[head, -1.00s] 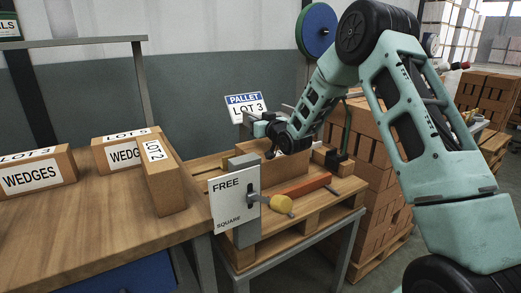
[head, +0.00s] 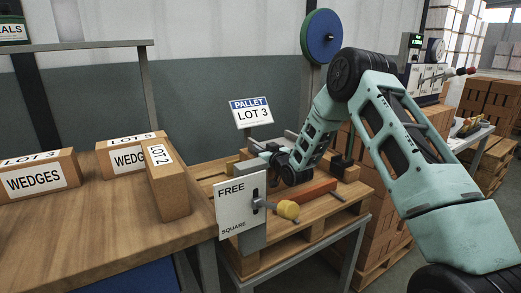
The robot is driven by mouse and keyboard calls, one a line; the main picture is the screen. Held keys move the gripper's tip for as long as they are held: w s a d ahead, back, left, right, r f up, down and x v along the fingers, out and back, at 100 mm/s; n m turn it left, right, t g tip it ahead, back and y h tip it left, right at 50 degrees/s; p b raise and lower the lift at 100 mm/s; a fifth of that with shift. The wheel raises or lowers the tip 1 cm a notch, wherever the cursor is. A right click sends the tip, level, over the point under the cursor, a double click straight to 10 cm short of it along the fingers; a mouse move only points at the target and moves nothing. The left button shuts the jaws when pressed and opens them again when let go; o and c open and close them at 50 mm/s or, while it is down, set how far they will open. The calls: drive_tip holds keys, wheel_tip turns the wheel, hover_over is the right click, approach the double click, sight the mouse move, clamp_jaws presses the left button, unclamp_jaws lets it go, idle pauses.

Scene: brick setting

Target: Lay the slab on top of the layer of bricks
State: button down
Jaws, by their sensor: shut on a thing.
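My gripper (head: 277,160) is low over the wooden pallet (head: 318,225), behind the white FREE SQUARE sign. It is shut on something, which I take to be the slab. My own arm and wrist hide most of the held thing, so its outline and tilt cannot be told. The wrist covers the middle of the layer. I cannot tell whether the held thing touches the bricks.
The sign (head: 232,212) and a yellow-ended clamp (head: 288,209) stand at the pallet's front edge, near a red-orange bar (head: 305,190). A wooden bench (head: 90,225) with WEDGES boxes (head: 40,177) is at left. Stacked bricks (head: 385,225) rise behind my arm at right.

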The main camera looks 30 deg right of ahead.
drive_tip(key=shift+r, duration=0.15)
drive_tip(key=c, duration=1.5)
unclamp_jaws()
drive_tip(key=shift+f, duration=0.2)
drive_tip(key=shift+o, duration=0.2)
drive_tip(key=shift+s+r, duration=0.1)
drive_tip(key=shift+r, duration=0.1)
drive_tip(key=s, duration=1.2)
drive_tip(key=shift+d+b, duration=0.2)
drive_tip(key=shift+b, duration=0.1)
drive_tip(key=shift+f, duration=0.1)
